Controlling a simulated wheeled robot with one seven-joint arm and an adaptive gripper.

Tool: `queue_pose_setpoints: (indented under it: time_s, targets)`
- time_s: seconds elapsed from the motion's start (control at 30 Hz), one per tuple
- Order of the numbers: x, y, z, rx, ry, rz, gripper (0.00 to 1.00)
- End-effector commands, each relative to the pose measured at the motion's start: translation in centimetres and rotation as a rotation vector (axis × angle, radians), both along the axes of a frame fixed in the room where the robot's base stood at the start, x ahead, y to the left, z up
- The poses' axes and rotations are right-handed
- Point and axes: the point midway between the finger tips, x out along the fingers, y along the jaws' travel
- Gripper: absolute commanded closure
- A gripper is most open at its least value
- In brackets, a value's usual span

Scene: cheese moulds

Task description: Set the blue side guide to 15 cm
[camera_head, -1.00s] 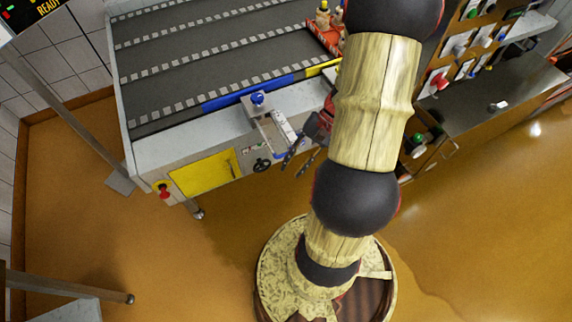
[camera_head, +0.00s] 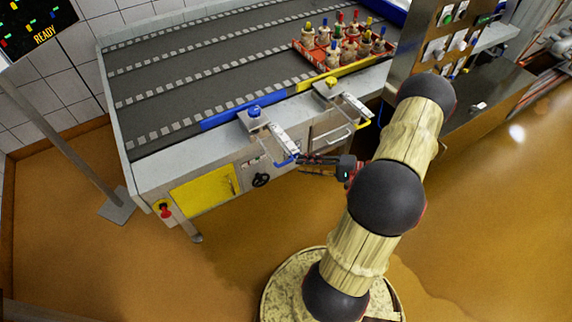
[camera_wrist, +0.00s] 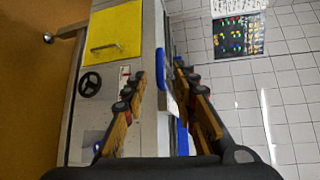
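The blue side guide (camera_head: 230,116) is a long blue bar along the front edge of the dark conveyor in the head view. Its bracket carries a blue knob (camera_head: 254,111), a pale scale arm (camera_head: 283,140) and a blue handle (camera_head: 284,163) at the front end. The scale's marks are too small to read. My gripper (camera_head: 300,160) is right beside the blue handle, fingers pointing left. In the wrist view my gripper (camera_wrist: 160,75) is open, with pale and blue parts seen between and behind the fingers. I cannot tell whether it touches the handle.
A yellow side guide (camera_head: 345,75) with a yellow knob and its own handle is to the right. A red crate (camera_head: 318,62) of bottle-like figures stands on the conveyor. A yellow panel (camera_head: 205,190) and black handwheel (camera_head: 261,180) are on the machine's front. The floor in front is clear.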

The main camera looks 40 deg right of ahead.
Motion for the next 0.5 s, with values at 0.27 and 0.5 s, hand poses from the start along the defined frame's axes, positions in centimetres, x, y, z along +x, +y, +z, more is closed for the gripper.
queue_pose_setpoints:
  time_s: [0.27, 0.5]
  targets:
    - [3.0, 2.1, -0.8, -0.002, 0.000, 0.007, 0.72]
    - [5.6, 3.6, -1.2, -0.003, 0.001, 0.005, 0.72]
